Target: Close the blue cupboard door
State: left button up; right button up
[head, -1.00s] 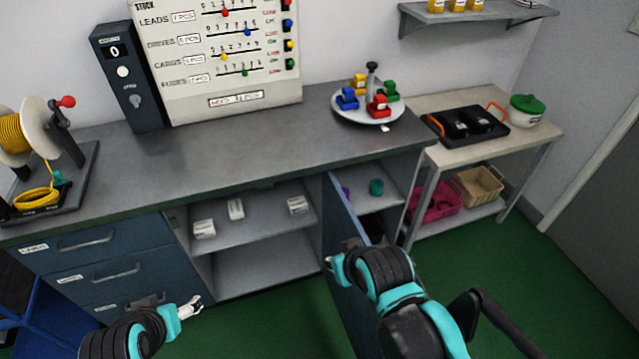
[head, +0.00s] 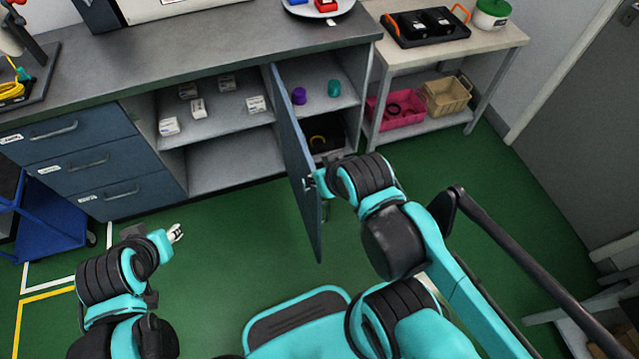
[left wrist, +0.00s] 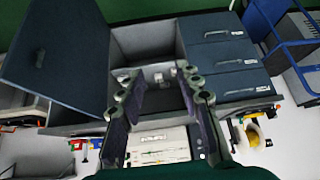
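The blue cupboard door (head: 298,165) stands swung out, baring the right compartment. It also shows in the left wrist view (left wrist: 58,60), with a dark handle on its face. My right gripper (head: 315,183) is at the door's free-edge side, at about mid-height. Its fingers are mostly hidden, so I cannot tell whether it touches or grips the door. My left gripper (head: 175,233) is empty, over the floor left of the door and in front of the drawers. Its fingers (left wrist: 162,105) are spread apart in the left wrist view.
The right compartment holds a purple item (head: 299,95), a teal item (head: 334,88) and a black bin (head: 325,135). The open shelf (head: 225,122) holds several white boxes. A side table (head: 450,50) stands right, a blue cart (head: 55,225) left. Green floor is clear before the cupboard.

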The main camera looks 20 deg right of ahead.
aim_at(300, 164)
jog(key=l+u, duration=0.15)
jog(key=l, duration=0.65)
jog(key=l+u, duration=0.1)
jog(key=l, duration=0.75)
jog(key=k+z, duration=0.2)
jog(key=k, duration=0.2)
jog(key=k+l+z, duration=0.15)
jog(key=k, duration=0.25)
